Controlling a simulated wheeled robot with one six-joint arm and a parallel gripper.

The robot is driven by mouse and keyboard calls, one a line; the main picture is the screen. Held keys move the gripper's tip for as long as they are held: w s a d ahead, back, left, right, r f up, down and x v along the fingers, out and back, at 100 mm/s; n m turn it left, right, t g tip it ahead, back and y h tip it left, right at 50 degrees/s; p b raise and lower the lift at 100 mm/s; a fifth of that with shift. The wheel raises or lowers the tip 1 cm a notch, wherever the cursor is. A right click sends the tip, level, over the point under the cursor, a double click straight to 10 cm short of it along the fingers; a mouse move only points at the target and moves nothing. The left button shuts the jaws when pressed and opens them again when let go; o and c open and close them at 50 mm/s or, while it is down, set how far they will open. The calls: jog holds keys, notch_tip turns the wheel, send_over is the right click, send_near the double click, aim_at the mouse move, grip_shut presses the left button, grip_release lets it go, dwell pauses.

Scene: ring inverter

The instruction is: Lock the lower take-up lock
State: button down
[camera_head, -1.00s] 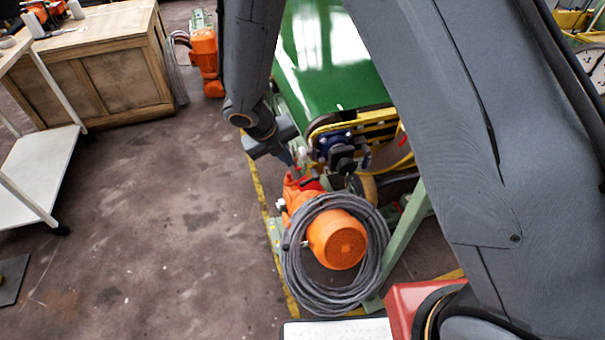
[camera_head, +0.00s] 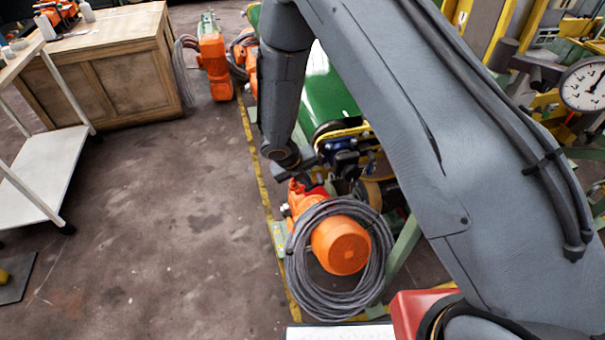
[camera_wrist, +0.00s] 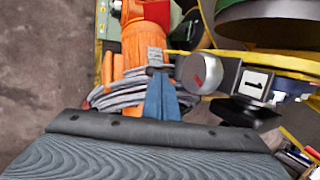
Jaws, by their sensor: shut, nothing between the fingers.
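My gripper (camera_wrist: 161,78) has its two blue fingers together and empty at the middle of the wrist view. Just right of its tips is a round silver knob (camera_wrist: 199,72) with a red mark on its face; I cannot tell whether they touch. Right of the knob is a white plate marked "1" (camera_wrist: 255,84), with a black round part (camera_wrist: 243,110) below it. I cannot tell for certain which part is the lower take-up lock. In the head view, dark and blue fittings (camera_head: 345,155) sit at the end of the green belt (camera_head: 325,88), partly behind my arm, and the fingers are not clear.
An orange motor (camera_head: 340,245) with a grey cable coil (camera_head: 300,280) stands just in front of the fittings. Yellow rails, a green frame leg (camera_head: 402,248) and a dial gauge (camera_head: 585,85) lie right. The floor (camera_head: 170,230) left is open, up to a wooden cabinet (camera_head: 125,75) and white cart (camera_head: 40,175).

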jog(key=shift+x, duration=0.85)
